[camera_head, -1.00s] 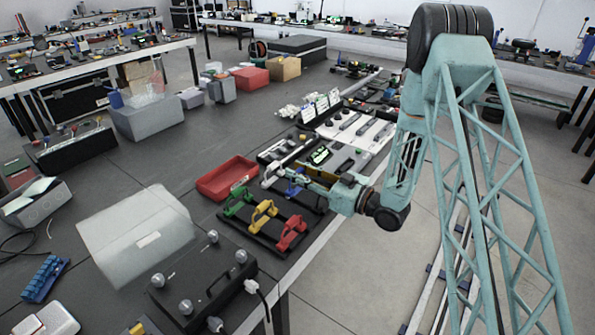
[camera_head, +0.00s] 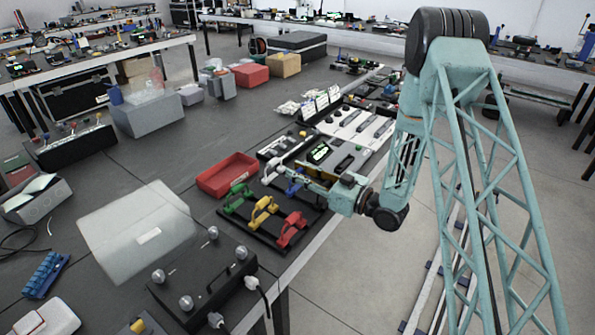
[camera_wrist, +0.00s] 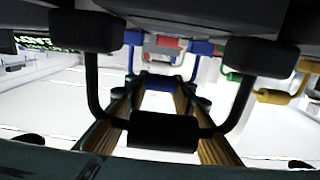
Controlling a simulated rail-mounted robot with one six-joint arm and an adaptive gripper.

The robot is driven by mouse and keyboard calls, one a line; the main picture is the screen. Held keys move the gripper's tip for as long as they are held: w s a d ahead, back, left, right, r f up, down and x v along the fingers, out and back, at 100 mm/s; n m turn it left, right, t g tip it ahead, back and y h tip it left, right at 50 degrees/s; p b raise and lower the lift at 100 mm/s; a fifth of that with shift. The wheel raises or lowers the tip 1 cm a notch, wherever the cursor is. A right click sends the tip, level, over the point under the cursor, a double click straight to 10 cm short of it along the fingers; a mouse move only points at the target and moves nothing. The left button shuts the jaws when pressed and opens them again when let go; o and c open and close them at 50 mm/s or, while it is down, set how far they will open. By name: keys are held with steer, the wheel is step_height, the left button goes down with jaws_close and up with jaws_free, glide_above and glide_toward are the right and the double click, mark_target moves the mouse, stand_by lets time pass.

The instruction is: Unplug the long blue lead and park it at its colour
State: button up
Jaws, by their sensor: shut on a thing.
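My gripper (camera_head: 303,170) points left over the black panel at the table's edge. The lead's length and far end cannot be made out. A blue bracket (camera_head: 293,188) stands just below the gripper in the head view; contact cannot be told. Beside it, in a row, stand a green bracket (camera_head: 237,198), a yellow bracket (camera_head: 263,212) and a red bracket (camera_head: 291,229).
A red tray (camera_head: 228,175) lies left of the gripper. Black and white modules with a lit green display (camera_head: 320,152) stand just behind it. A black box with knobs (camera_head: 203,281) is in front.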

mark_target(328, 184)
steer(key=o, duration=1)
steer(key=shift+f, duration=0.1)
steer(key=shift+c, duration=0.2)
steer(key=shift+d, duration=0.1)
steer(key=shift+v, duration=5.9)
steer(key=shift+s, duration=0.15)
